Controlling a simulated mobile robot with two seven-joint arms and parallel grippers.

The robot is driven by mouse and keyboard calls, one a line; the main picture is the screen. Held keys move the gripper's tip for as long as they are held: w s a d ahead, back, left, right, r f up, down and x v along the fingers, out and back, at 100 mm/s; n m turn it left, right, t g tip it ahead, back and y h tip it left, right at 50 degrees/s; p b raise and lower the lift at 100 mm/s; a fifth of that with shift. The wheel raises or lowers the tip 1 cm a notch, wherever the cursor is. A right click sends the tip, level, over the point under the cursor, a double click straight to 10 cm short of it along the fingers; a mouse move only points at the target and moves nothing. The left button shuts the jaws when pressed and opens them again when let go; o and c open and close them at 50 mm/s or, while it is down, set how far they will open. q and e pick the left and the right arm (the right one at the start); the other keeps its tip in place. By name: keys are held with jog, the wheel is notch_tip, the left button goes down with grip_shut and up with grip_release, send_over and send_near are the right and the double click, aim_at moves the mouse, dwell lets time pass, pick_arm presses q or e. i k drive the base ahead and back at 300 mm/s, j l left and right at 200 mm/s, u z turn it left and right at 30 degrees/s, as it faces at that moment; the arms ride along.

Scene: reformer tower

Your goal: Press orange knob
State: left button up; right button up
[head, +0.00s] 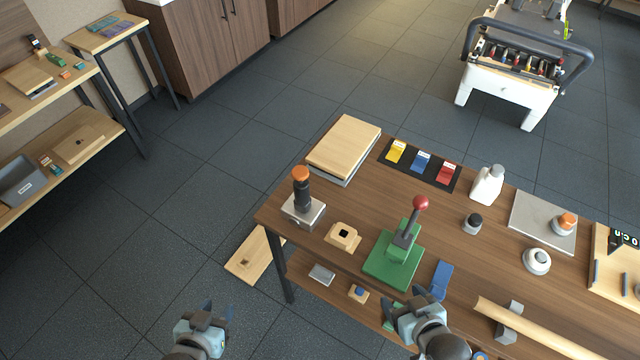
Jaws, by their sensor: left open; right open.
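An orange knob (300,174) tops a black upright post on a light grey base at the left end of the wooden table (350,212). A second orange knob (567,220) sits on a grey plate (530,213) at the table's right. My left gripper (218,314) is open and empty, over the floor left of the table and well apart from both knobs. My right gripper (408,301) is open at the table's front edge, in front of the green base and apart from both knobs.
A green base (380,262) with a red-balled lever (420,203) stands near the front middle. Beside it are a wooden block (343,236) and blue piece (442,275). A wooden box (344,146), coloured switches (421,162) and white bottle (486,186) stand farther back. A wooden rail (540,333) lies at front right.

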aim_at(300, 173)
jog(key=z, duration=1.6)
jog(key=k+j, duration=0.2)
jog(key=j, duration=0.15)
jog(key=k+j, duration=0.2)
jog(key=j, duration=0.15)
